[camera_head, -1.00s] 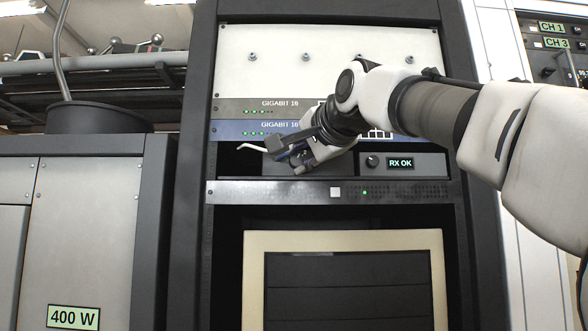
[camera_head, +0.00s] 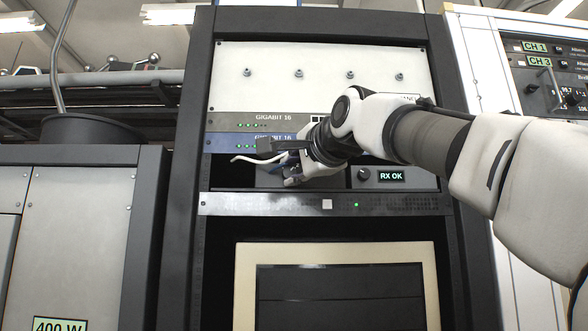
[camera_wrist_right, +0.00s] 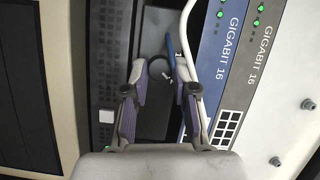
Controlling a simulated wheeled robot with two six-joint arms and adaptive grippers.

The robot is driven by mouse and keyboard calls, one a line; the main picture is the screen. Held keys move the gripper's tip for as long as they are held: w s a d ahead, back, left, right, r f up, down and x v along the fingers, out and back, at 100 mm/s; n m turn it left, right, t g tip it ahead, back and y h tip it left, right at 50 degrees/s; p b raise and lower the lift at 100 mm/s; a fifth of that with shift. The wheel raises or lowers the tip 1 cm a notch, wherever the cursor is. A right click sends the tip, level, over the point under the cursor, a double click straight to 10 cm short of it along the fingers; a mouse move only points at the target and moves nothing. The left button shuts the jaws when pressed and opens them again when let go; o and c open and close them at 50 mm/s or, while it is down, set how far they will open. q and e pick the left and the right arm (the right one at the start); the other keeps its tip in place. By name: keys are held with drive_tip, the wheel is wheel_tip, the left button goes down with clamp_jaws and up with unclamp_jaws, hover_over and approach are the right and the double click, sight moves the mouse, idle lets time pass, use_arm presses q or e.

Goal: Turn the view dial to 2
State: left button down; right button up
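A dark round dial (camera_wrist_right: 160,69) with a light pointer mark sits on a dark panel in the right wrist view. A small "1" shows beside it; other marks are not readable. My right gripper (camera_wrist_right: 161,88) is open, its two fingers on either side just short of the dial, with a gap visible between them. In the head view the right gripper (camera_head: 288,176) is in front of the dark slot below the blue GIGABIT 16 unit and hides the dial. My left gripper is not in view.
A white cable (camera_head: 250,159) curves out close to the gripper. The blue GIGABIT 16 unit (camera_head: 225,143) is just above. A small black knob (camera_head: 364,174) and an RX OK display (camera_head: 391,176) are to the right. A grey strip (camera_head: 260,204) runs below.

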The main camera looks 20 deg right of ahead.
drive_tip(key=o, duration=0.3)
drive_tip(key=shift+o, duration=0.2)
drive_tip(key=shift+w, duration=0.15)
